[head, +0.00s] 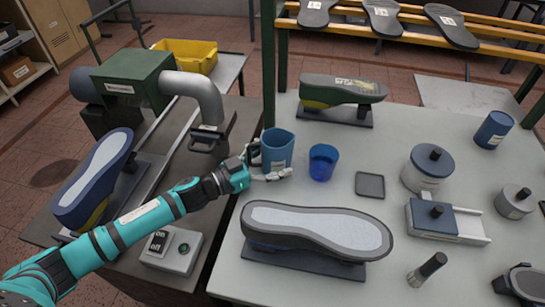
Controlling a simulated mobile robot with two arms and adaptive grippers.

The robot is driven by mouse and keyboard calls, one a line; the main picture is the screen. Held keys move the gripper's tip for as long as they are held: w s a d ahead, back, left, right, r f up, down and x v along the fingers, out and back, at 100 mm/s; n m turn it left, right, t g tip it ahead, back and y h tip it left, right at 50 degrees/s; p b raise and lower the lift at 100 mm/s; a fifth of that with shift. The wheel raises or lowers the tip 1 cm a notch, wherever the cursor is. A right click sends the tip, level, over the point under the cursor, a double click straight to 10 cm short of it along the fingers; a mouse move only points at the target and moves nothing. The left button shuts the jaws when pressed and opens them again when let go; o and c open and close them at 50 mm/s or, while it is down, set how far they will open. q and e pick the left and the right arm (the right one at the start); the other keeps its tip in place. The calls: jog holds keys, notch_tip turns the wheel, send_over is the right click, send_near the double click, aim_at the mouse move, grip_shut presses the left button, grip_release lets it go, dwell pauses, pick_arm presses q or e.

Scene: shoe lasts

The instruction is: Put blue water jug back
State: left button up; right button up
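The blue water jug (278,147) is upright at the left edge of the light table, with its handle side to the left. My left gripper (272,167) is at the jug's lower left. One pale finger reaches across in front of the jug's base, and a dark part is at the handle side. I cannot tell whether the fingers are closed on the jug or only around it. The jug's base is partly hidden by the gripper. A translucent blue cup (323,163) stands just right of the jug. My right gripper is not in view.
A square grey coaster (370,185) lies right of the cup. Shoe lasts stand behind (342,92) and in front (315,232). A lidded pot (428,170) and other tools fill the right side. A green machine (135,85) stands left.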

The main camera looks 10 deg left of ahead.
pick_arm(q)
jog(key=shift+r, duration=0.1)
jog(key=b+v, duration=0.1)
jog(key=v, duration=1.1)
jog(key=shift+r+b, duration=0.15)
jog(key=shift+b, duration=0.2)
